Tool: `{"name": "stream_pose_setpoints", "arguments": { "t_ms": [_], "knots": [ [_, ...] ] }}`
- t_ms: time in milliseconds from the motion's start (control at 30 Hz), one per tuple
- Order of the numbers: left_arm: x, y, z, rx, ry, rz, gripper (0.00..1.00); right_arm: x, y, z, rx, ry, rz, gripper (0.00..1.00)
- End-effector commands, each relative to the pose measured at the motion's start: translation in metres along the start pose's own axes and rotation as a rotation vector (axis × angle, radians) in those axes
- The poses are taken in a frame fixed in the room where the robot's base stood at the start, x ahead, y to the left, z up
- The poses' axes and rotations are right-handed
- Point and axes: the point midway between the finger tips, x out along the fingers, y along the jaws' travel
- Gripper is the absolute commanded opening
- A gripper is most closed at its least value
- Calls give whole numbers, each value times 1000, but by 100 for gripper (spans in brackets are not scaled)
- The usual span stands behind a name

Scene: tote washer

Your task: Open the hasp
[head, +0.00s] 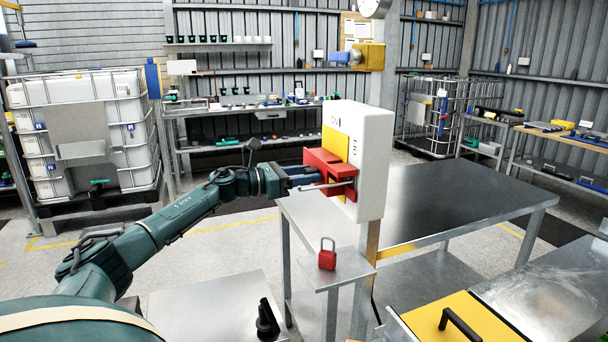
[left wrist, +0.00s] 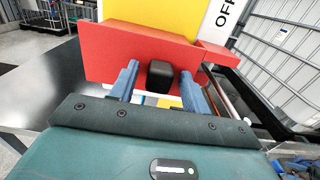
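A pale box (head: 372,150) on a post carries a yellow panel (head: 335,142) and a red hasp-like part (head: 325,165). In the left wrist view the red part (left wrist: 110,45) fills the middle, with a black knob (left wrist: 160,77) standing out from it. My left gripper (head: 308,177) is at the red part. Its two blue fingers (left wrist: 158,88) stand apart on either side of the knob, with a visible gap on each side. A thin metal rod (head: 325,186) runs beside the fingers. My right gripper is out of view.
A red padlock (head: 327,255) stands on a small metal shelf (head: 350,268) below the box. A dark-topped table (head: 450,200) is behind to the right. A yellow panel with a black handle (head: 490,325) lies at the front right. White lettering panel (left wrist: 229,20) shows beside the yellow.

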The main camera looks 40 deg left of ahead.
Motion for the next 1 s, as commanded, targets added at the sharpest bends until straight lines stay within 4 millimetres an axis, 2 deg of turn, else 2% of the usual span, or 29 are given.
{"name": "stream_pose_setpoints", "arguments": {
  "t_ms": [67,567,1000],
  "knots": [
    [0,0,0,0,0,0,40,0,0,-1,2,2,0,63],
    [0,0,0,0,0,0,0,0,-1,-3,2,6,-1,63],
    [-4,3,-1,0,-1,1,0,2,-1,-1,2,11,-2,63]
  ]
}}
